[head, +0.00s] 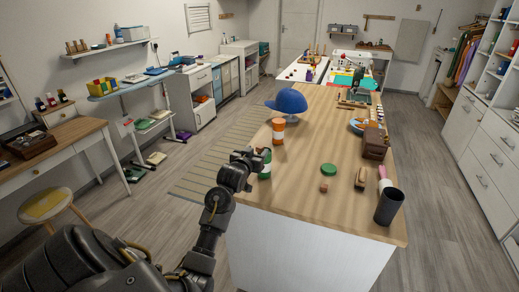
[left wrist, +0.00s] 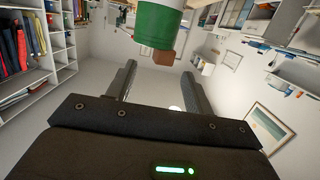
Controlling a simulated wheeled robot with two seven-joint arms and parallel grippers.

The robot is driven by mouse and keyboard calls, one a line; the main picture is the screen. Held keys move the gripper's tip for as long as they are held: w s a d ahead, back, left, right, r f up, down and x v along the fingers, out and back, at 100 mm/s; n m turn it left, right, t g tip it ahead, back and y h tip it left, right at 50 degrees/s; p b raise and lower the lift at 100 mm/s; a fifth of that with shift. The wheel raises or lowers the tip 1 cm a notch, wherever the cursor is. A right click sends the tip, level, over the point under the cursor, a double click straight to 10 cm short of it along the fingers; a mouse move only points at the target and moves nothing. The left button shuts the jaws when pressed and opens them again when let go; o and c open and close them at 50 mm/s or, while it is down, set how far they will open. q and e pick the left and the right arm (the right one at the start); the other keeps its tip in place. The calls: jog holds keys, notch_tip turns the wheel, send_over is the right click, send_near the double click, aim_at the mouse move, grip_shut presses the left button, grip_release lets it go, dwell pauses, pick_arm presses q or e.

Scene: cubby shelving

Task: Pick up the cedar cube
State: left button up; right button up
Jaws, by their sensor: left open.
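My left gripper (head: 252,157) is left of the cube, at the worktop's left edge beside a green-and-white container (head: 265,165). In the left wrist view, my left gripper (left wrist: 158,72) is open, with nothing between its fingers. A green cylinder (left wrist: 158,25) shows beyond the fingertips there. My right gripper is not in view.
Right of the cube stand a brown block (head: 360,179), a dark cup (head: 389,206) and a brown box (head: 375,143). An orange-and-white bottle (head: 278,131) and a blue cap (head: 288,101) are farther back. The worktop's middle is mostly clear.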

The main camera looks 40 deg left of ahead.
aim_at(259, 147)
pick_arm(q)
jog(key=p+x, duration=0.1)
jog(key=x, duration=0.3)
jog(key=shift+a+p, duration=0.1)
jog(key=shift+p, duration=0.2)
jog(key=shift+w+a+f, duration=0.2)
jog(key=shift+w+f, duration=0.05)
jog(key=shift+w, duration=0.3)
jog(key=shift+c, duration=0.3)
grip_shut()
jog(key=shift+r, duration=0.1)
